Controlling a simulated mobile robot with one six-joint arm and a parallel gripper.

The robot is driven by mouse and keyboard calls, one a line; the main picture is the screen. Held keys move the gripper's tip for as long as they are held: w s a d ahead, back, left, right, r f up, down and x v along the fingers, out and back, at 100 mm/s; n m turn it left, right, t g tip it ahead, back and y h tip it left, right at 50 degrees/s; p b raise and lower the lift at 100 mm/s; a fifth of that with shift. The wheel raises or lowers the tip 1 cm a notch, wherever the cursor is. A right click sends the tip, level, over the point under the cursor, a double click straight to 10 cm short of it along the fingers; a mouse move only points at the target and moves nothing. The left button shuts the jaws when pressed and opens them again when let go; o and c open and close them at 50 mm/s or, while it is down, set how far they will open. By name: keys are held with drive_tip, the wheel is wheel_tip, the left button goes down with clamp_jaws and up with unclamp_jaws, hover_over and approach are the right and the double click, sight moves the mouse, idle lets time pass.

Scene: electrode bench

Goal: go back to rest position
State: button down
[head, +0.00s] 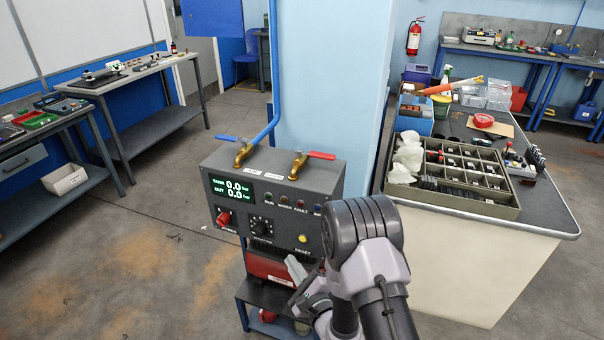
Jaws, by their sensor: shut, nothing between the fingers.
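My gripper (298,280) is at the lower middle of the head view, in front of the lower right part of a dark control box (232,232). It is shut and holds nothing. Its fingers are small and partly hidden by my own arm, which bends down from the right. I cannot tell whether the gripper touches the box or the red unit below it.
The box has a blue-handled valve (238,146) and a red-handled valve (305,160) on top. A pale blue pillar (333,90) stands behind. A bench (545,205) with a compartment tray (490,208) is at right. Open floor (150,250) lies left.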

drive_tip(key=s+a+r+n+g+y, duration=0.3)
drive_tip(key=a+r+y, duration=0.15)
drive_tip(key=r, duration=0.45)
drive_tip(key=s+a+r+n+g+y, duration=0.3)
drive_tip(key=a+r+y, duration=0.15)
drive_tip(key=r, duration=0.35)
drive_tip(key=s+r+n+g+h, duration=0.1)
drive_tip(key=s+r+n+g, duration=0.3)
drive_tip(key=s, duration=0.3)
drive_tip(key=s+r+n+g, duration=0.3)
drive_tip(key=s+n+g, duration=0.15)
drive_tip(key=s, duration=0.25)
drive_tip(key=s+d+f+n+h, duration=0.2)
drive_tip(key=s+d+h, duration=0.5)
drive_tip(key=s+d, duration=0.2)
drive_tip(key=d+r+t+h, duration=0.2)
drive_tip(key=d+t+h, duration=0.3)
drive_tip(key=d, duration=0.7)
drive_tip(key=shift+d+r+h, duration=0.15)
drive_tip(key=shift+d+h, duration=0.1)
drive_tip(key=shift+h, duration=0.55)
drive_tip(key=c, duration=2.2)
unclamp_jaws()
drive_tip(key=shift+w, duration=0.1)
